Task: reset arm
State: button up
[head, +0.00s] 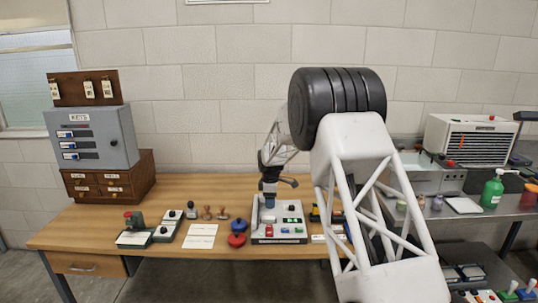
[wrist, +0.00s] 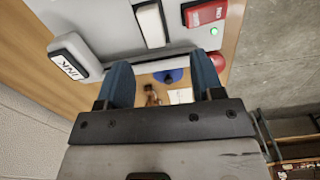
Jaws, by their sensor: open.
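My arm (head: 348,150) reaches from the right foreground over the wooden desk. My gripper (head: 270,202) points down over the left part of a grey panel box (head: 259,237) on the desk. In the wrist view my gripper (wrist: 163,72) shows two blue fingers spread apart with nothing held between them. The box face lies just beyond the fingertips, with a white INK block (wrist: 75,58), a plain white block (wrist: 150,25) and a red labelled block (wrist: 204,13). I cannot tell whether the fingertips touch the box.
A grey key cabinet (head: 95,137) stands at the far left. A metal bench (head: 430,208) with a green bottle (head: 492,190) is right.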

jog(key=s+d+r+m, duration=0.3)
jog(key=s+d+r, duration=0.1)
jog(key=s+r, duration=0.5)
jog(key=s+d+r+m+t, duration=0.1)
jog(key=s+d+r+m, duration=0.4)
jog(key=s, duration=0.7)
jog(key=s+d+r+m, duration=0.1)
jog(key=s+d+r, duration=0.2)
jog(key=s+r, duration=0.65)
jog(key=s+d+m, duration=0.2)
jog(key=s+m, duration=0.1)
jog(key=s, duration=0.8)
jog(key=s+d+f+m+t, duration=0.1)
jog(key=s+d+m, duration=0.1)
jog(key=s, duration=1)
jog(key=s+d+f+m, duration=0.1)
jog(key=s+d+m, duration=0.1)
jog(key=s, duration=1)
jog(key=shift+s+m+t, duration=0.25)
jog(key=shift+m+t, duration=0.05)
jog(key=shift+m, duration=0.5)
jog(key=shift+w, duration=0.1)
jog(key=shift+c, duration=0.3)
